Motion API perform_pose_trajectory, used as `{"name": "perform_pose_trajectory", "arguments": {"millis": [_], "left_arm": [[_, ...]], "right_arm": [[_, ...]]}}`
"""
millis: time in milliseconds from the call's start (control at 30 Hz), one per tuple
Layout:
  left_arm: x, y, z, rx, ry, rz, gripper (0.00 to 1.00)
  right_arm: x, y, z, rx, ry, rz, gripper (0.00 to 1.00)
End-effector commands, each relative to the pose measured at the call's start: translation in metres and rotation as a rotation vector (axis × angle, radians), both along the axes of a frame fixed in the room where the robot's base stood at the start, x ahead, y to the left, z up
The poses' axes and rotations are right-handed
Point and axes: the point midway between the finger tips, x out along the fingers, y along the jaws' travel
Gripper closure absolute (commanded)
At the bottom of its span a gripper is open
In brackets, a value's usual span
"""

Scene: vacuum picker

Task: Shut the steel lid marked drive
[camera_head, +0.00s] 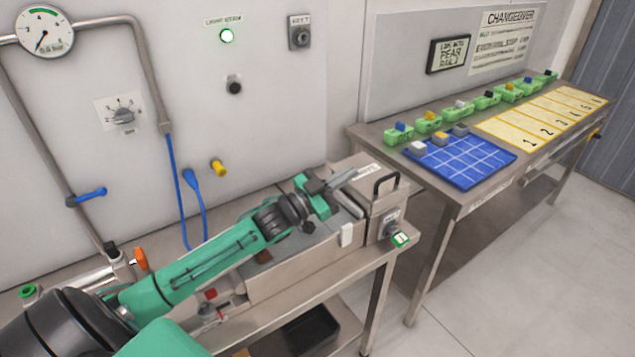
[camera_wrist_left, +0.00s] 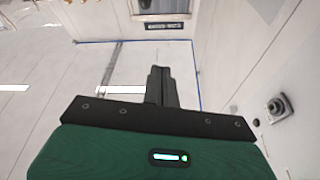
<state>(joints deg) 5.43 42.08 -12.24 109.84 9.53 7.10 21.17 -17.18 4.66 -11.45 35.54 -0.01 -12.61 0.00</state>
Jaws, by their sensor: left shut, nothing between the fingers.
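A steel housing at the right end of the near bench has a steel lid (camera_head: 348,163) with a black bar handle (camera_head: 386,184) and a small white label (camera_head: 368,172). The label is too small to read, and I cannot tell how far open the lid is. My left gripper (camera_head: 343,179) is shut and empty, its fingertips over the housing to the left of the handle. I cannot tell whether they touch the lid. In the left wrist view the fingers (camera_wrist_left: 160,86) are together with nothing between them. My left arm hides part of the machine. My right gripper is out of view.
A green-and-white button (camera_head: 400,239) and a grey switch (camera_head: 390,222) sit on the housing's front. A second bench (camera_head: 462,205) stands to the right, with a blue grid mat (camera_head: 487,158), several green bins and yellow numbered spaces. Blue hoses (camera_head: 190,205) hang on the wall behind.

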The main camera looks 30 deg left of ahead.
Motion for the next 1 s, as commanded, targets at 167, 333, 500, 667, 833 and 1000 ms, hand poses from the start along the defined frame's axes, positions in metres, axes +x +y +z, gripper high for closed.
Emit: {"name": "perform_pose_trajectory", "arguments": {"millis": [167, 333, 500, 667, 833, 1000], "left_arm": [[-0.024, 0.012, 0.000, 0.000, 0.003, 0.000, 1.00], [-0.044, 0.022, 0.000, 0.001, 0.003, -0.001, 1.00], [-0.058, 0.029, 0.000, 0.000, 0.001, -0.001, 1.00], [-0.064, 0.032, 0.000, 0.001, 0.001, -0.001, 1.00], [-0.066, 0.033, 0.000, 0.000, 0.000, -0.001, 1.00], [-0.066, 0.033, 0.009, 0.000, 0.000, -0.001, 1.00]], "right_arm": [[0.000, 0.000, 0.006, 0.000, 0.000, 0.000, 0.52], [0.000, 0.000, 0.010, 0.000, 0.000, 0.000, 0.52], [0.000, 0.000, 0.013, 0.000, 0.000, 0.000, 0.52], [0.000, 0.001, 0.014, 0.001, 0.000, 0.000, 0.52], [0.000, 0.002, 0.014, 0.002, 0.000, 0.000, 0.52], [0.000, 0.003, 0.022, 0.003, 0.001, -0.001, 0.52]]}}
